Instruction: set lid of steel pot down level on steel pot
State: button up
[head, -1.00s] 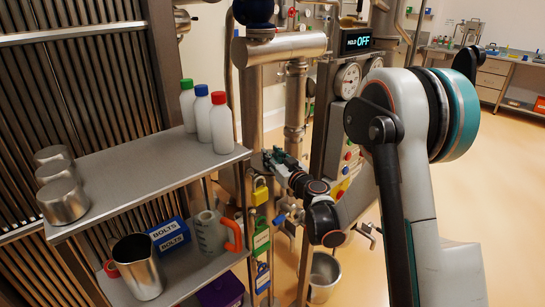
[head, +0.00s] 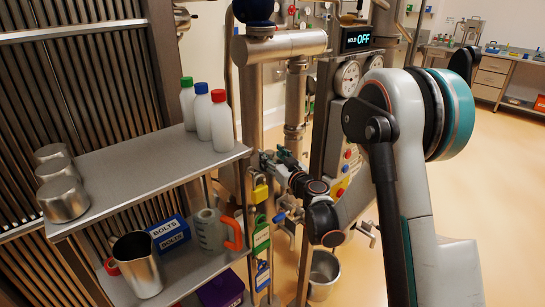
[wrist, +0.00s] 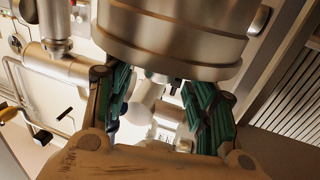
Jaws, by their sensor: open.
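My gripper (head: 276,160) is in the middle of the head view, to the right of the shelf unit, beside a vertical steel column. In the wrist view my gripper (wrist: 163,92) has its two green-padded fingers apart, with nothing held between them. A large round steel body (wrist: 170,35) with a stepped rim fills the top of the wrist view, just beyond the fingers. I cannot tell whether it is the steel pot or its lid, or whether the fingers touch it. In the head view I cannot make out a separate lid. An open steel vessel (head: 323,275) stands low, below my forearm.
The upper shelf (head: 140,180) holds several steel canisters (head: 63,200) and three white bottles (head: 221,120). Below stand a steel jug (head: 137,265), a BOLTS box (head: 169,232) and a measuring jug (head: 210,230). The gauge panel (head: 347,80) rises close right of my gripper. Padlocks (head: 260,190) hang nearby.

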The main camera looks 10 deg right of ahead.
jog(key=shift+s, duration=0.1)
jog(key=v, duration=1.2)
